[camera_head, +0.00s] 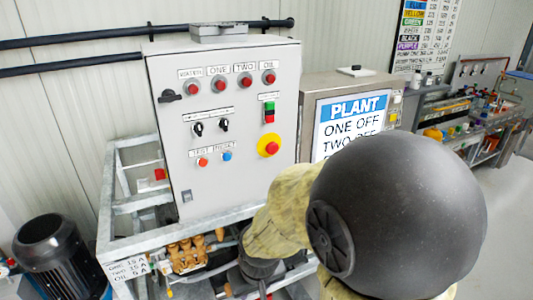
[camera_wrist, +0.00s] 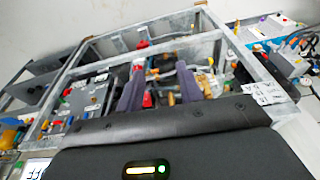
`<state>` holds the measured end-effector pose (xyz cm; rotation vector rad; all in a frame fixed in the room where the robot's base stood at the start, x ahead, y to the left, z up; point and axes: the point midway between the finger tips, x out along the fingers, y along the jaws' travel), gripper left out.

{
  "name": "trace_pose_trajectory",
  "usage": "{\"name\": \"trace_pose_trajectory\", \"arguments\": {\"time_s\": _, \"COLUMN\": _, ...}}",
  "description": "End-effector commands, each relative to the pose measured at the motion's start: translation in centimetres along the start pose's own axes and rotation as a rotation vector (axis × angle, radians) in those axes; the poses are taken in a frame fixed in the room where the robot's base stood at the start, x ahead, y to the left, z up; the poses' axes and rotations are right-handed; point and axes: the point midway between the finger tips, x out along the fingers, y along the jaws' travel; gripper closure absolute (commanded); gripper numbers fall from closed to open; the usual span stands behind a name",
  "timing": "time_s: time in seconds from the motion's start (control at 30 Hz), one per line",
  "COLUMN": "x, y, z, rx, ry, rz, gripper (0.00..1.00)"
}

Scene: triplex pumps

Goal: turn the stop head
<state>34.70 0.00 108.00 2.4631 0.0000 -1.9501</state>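The stop head is a red mushroom knob on a round yellow plate (camera_head: 269,146), low on the right side of the grey control panel (camera_head: 225,180) in the head view. It is in plain sight, just left of and above my arm in the picture. My gripper (camera_wrist: 158,82) shows in the wrist view as two dark purple-grey fingers, apart, with nothing seen held between them. They point over the metal frame (camera_wrist: 205,40) and pump parts, and the stop head is not seen there. In the head view my gripper cannot be made out.
The panel carries several red buttons, a green-and-red switch (camera_head: 269,112), black selectors and a dark handle (camera_head: 169,95). A grey cabinet with a PLANT sign (camera_head: 352,115) stands to the right. A black motor (camera_head: 57,255) is at lower left. My arm covers the lower right middle.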

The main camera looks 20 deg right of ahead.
Motion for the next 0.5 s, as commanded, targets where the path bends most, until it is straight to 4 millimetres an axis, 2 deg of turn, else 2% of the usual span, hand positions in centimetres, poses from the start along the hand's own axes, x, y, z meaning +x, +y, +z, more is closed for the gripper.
{"name": "trace_pose_trajectory", "arguments": {"time_s": 0.2, "x": 0.0, "y": 0.0, "z": 0.0, "rx": 0.0, "ry": 0.0, "rz": 0.0, "gripper": 0.62}}
{"name": "trace_pose_trajectory", "arguments": {"time_s": 0.3, "x": 0.0, "y": 0.2, "z": -0.2, "rx": 0.002, "ry": 0.009, "rz": 0.003, "gripper": 0.42}}
{"name": "trace_pose_trajectory", "arguments": {"time_s": 0.37, "x": 0.1, "y": 0.6, "z": -0.6, "rx": 0.006, "ry": 0.028, "rz": 0.01, "gripper": 0.42}}
{"name": "trace_pose_trajectory", "arguments": {"time_s": 0.5, "x": 0.1, "y": 3.0, "z": -2.9, "rx": 0.019, "ry": 0.139, "rz": 0.047, "gripper": 0.42}}
